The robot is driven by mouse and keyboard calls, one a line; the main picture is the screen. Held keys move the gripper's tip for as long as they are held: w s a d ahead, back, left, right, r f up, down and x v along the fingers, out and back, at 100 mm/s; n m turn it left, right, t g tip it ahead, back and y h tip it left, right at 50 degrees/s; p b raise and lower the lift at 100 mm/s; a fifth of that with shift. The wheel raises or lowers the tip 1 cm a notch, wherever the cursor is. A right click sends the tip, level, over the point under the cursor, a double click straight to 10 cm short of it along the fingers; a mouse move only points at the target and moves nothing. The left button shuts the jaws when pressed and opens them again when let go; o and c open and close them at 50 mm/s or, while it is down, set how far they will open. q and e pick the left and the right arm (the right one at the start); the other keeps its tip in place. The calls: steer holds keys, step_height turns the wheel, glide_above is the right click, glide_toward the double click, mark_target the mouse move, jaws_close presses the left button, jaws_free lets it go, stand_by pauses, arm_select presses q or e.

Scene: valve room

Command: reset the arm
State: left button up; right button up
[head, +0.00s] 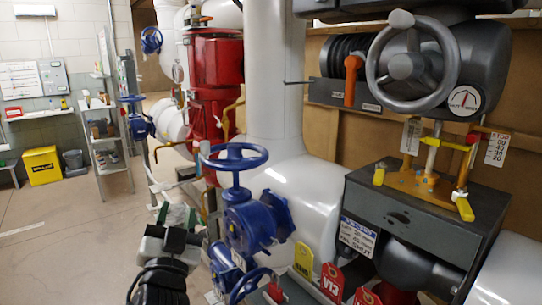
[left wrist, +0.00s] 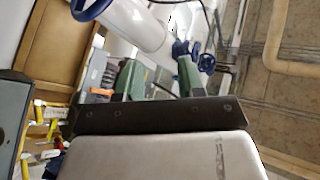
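My left gripper (head: 178,214) is low in the head view, left of the blue valve, with green fingers on a pale and black body. The left wrist view shows its two green fingers (left wrist: 159,76) standing apart with nothing held between them. My right gripper is in neither view. The blue valve (head: 245,210) with its blue handwheel stands close to the right of my left gripper in the head view; I cannot tell the exact gap.
A large grey handwheel (head: 413,62) on an actuator is at upper right, above a dark grey box (head: 410,215). White pipes (head: 275,90) and a red cylinder (head: 215,90) fill the middle. A shelf (head: 105,145) and yellow bin (head: 41,165) stand left. Floor at left is clear.

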arm_select(q)
steer(key=s+a+f+n+g, duration=0.2)
steer(key=s+f+g, duration=0.3)
steer(key=f, duration=0.7)
steer(key=s+a+f+n+g, duration=0.15)
steer(key=s+f+g, duration=0.45)
steer(key=f, duration=0.6)
steer(key=s+f+g+h, duration=0.1)
steer(key=s+f+g, duration=0.35)
steer(key=s, duration=0.45)
steer(key=s+f+g+h, duration=0.1)
steer(key=s+f+g, duration=0.4)
steer(key=s, duration=0.4)
step_height(320, 180, down, 22)
steer(key=s+m+p, duration=0.1)
steer(key=s+p, duration=0.1)
steer(key=p, duration=0.4)
steer(key=s+a+f+p, duration=0.1)
steer(key=s+f+p, duration=0.1)
steer(key=s+f, duration=0.3)
steer(key=s+a+f+g+p, duration=0.1)
steer(key=s+a+f+p, duration=0.1)
steer(key=s+f, duration=0.4)
steer(key=s, duration=0.4)
steer(key=shift+s, duration=0.3)
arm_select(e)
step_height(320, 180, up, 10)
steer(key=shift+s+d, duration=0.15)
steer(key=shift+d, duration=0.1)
